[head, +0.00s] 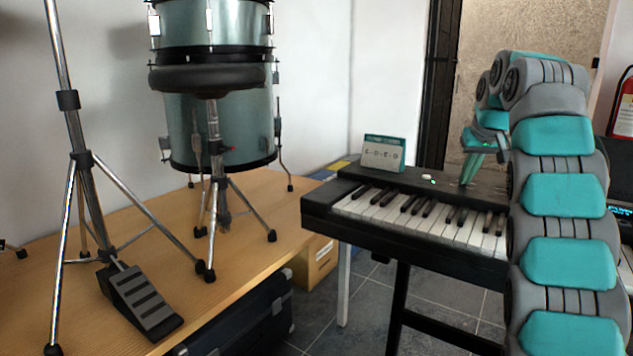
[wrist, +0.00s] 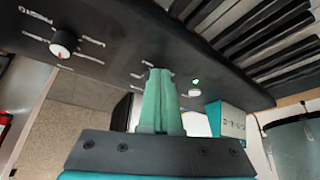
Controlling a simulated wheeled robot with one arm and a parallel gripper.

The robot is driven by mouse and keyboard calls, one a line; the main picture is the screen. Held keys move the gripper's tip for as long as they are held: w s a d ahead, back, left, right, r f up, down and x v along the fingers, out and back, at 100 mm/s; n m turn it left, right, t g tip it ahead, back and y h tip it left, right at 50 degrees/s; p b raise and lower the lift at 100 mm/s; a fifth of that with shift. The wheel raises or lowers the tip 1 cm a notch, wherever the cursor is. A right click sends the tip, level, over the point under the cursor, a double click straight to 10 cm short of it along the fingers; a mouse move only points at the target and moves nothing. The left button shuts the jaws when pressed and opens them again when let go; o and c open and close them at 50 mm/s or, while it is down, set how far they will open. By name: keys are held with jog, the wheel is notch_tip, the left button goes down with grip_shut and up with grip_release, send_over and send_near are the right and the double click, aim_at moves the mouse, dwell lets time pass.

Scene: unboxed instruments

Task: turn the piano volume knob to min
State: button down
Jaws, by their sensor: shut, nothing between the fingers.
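The black piano (head: 420,215) stands at the right in the head view, its dark control panel (wrist: 110,40) filling the upper wrist view. My gripper (head: 466,182) is at this panel, behind the keys. In the wrist view its green fingers (wrist: 160,72) are together and empty, with their tips against or very near the panel. Small label marks show around the tips; a knob there is hidden by the fingers, and I cannot tell whether they touch it. A white knob with a red mark (wrist: 63,43) sits further left, with a label reading PRESTO nearby.
A green light (wrist: 196,81) and a white button (wrist: 194,93) are close right of the fingers. A teal card box (head: 384,152) stands on the piano's far left end. A wooden table (head: 250,255) with drums and stands (head: 215,120) is left of the piano.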

jog(key=shift+f, duration=0.3)
jog(key=shift+w+d+r+p, duration=0.1)
jog(key=shift+w+p, duration=0.2)
dwell(0.5)
jog(key=shift+d, duration=0.1)
jog(key=shift+s+d+p, duration=0.15)
jog(key=shift+d+p, duration=0.15)
jog(key=shift+d, duration=0.05)
jog(key=shift+d+p, duration=0.35)
jog(key=shift+d, duration=0.1)
dwell(0.7)
jog(key=shift+s, duration=0.3)
